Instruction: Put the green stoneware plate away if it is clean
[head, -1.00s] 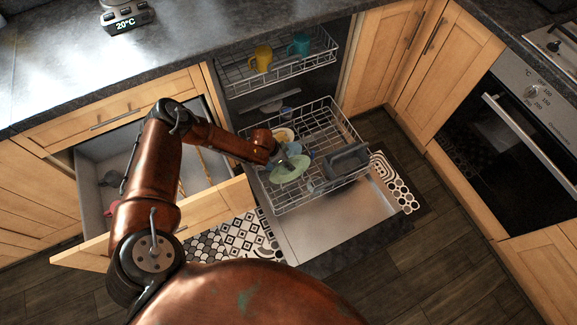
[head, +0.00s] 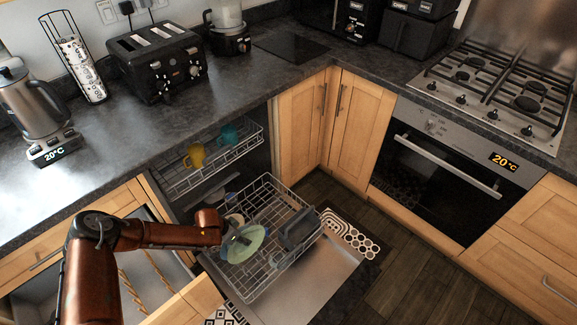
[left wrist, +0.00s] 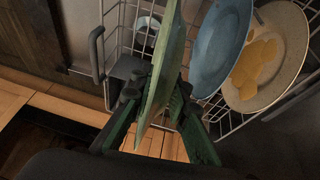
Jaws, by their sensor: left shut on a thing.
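The green plate (head: 243,244) is in my left gripper (head: 238,238), over the dishwasher's lower rack (head: 262,290). In the left wrist view the green plate (left wrist: 164,75) stands nearly edge-on between the two fingers of the left gripper (left wrist: 160,112), which is shut on its rim. I see no clear stains on the part that shows, but much of its face is turned away. My right gripper is not in view.
A blue plate (left wrist: 222,45) and a cream plate (left wrist: 268,62) with yellow stains stand in the rack. A yellow mug (head: 194,156) and teal mug (head: 228,134) sit on the upper rack (head: 165,187). An open drawer is at left. The dark counter (head: 270,85) has free room.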

